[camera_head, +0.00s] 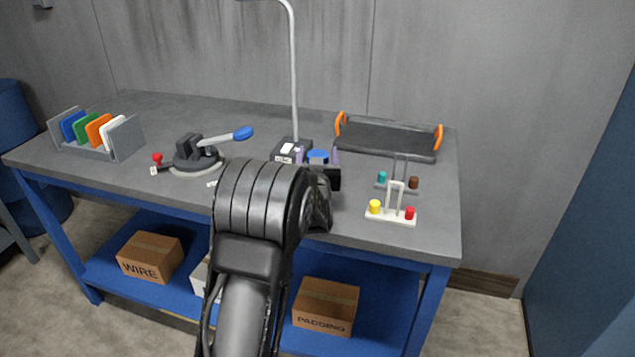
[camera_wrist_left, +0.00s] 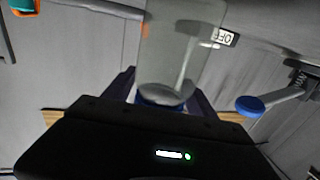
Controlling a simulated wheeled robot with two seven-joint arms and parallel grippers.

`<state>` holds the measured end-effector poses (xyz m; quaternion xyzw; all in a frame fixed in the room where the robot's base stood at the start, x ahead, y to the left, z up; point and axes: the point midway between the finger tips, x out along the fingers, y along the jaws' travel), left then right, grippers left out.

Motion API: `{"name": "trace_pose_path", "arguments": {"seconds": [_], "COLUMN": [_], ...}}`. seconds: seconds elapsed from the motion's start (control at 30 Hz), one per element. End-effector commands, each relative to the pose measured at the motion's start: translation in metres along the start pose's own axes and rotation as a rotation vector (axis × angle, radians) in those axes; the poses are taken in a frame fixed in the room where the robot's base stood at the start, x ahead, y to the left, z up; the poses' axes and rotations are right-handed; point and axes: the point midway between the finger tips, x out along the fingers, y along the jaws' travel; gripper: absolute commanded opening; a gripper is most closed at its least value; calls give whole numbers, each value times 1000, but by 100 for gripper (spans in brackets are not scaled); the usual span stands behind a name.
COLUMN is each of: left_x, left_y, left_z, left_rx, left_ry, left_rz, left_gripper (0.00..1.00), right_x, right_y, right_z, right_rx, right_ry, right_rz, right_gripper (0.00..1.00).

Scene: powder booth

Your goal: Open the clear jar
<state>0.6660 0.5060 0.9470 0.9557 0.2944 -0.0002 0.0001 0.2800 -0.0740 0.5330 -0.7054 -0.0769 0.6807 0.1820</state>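The clear jar stands at the back middle of the bench. Its see-through body shows in the left wrist view (camera_wrist_left: 182,45), upside down in that picture. Its blue lid (camera_head: 318,156) is on it and also shows in the wrist view (camera_wrist_left: 160,98). My left gripper (camera_head: 318,158) has one purple-grey finger on each side of the lid. The fingers look open, with small gaps beside the lid; contact is not clear. My left arm and gripper hide the jar's body in the head view. My right gripper is not in view.
A blue-handled clamp (camera_head: 197,155) is further left, beside a rack of coloured plates (camera_head: 98,137). A tray with orange handles (camera_head: 390,136) and small peg stands (camera_head: 391,215) are right.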

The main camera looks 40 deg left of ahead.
Motion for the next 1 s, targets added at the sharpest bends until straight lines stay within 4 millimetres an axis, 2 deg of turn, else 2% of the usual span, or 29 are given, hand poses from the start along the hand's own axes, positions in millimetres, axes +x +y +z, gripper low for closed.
{"name": "trace_pose_path", "arguments": {"seconds": [0.07, 0.77, 1.0], "left_x": [0, 0, 0], "left_y": [0, 0, 0], "left_z": [0, 0, 0], "left_rx": [0, 0, 0], "left_ry": [0, 0, 0], "left_rz": [0, 0, 0], "left_gripper": [58, 1, 0], "right_x": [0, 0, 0], "right_y": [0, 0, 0], "right_z": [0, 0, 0], "right_rx": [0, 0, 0], "right_ry": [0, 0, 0], "right_rz": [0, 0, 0], "right_gripper": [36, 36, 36]}}
